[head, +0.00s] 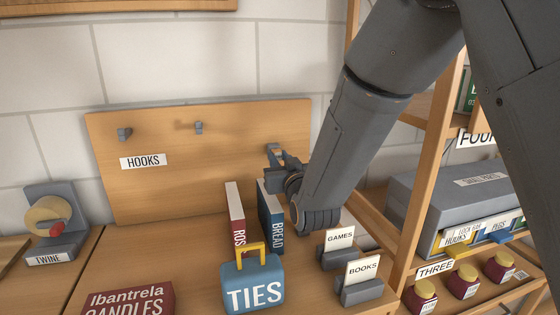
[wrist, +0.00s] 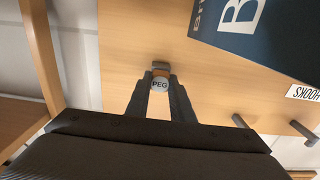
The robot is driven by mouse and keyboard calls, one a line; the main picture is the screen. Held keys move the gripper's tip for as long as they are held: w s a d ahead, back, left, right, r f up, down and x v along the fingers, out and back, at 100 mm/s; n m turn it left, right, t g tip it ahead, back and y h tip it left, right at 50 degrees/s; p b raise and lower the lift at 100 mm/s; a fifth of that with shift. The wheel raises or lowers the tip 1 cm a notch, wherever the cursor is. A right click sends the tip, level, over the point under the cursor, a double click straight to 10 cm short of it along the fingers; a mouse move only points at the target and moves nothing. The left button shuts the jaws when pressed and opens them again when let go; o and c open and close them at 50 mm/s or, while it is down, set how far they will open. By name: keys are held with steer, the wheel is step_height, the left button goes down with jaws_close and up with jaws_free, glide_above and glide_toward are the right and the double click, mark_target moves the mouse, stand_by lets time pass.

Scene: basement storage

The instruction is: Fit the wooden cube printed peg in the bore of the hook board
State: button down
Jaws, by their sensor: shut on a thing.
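The hook board (head: 200,175) is an upright wooden panel against the wall, with a HOOKS label (head: 143,161). My gripper (head: 277,157) is at the board's right part, its fingers pointing toward the board. In the wrist view my gripper (wrist: 160,77) is shut on the peg (wrist: 160,85). No bore is clearly visible. In the head view the gripper hides the peg.
A blue BREAD book (head: 271,217) stands below my gripper and looms in the wrist view (wrist: 265,35). A red book (head: 235,212) and blue TIES box (head: 252,285) are nearby. Grey hooks (head: 198,127) project from the board. A wooden shelf (head: 432,140) stands at right.

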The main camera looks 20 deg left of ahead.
steer(key=shift+w+a, duration=0.1)
steer(key=shift+w, duration=0.05)
steer(key=c, duration=1.5)
jaws_free()
steer(key=shift+o, duration=0.2)
steer(key=b+v, duration=0.1)
steer(key=v, duration=0.7)
steer(key=shift+a, duration=0.1)
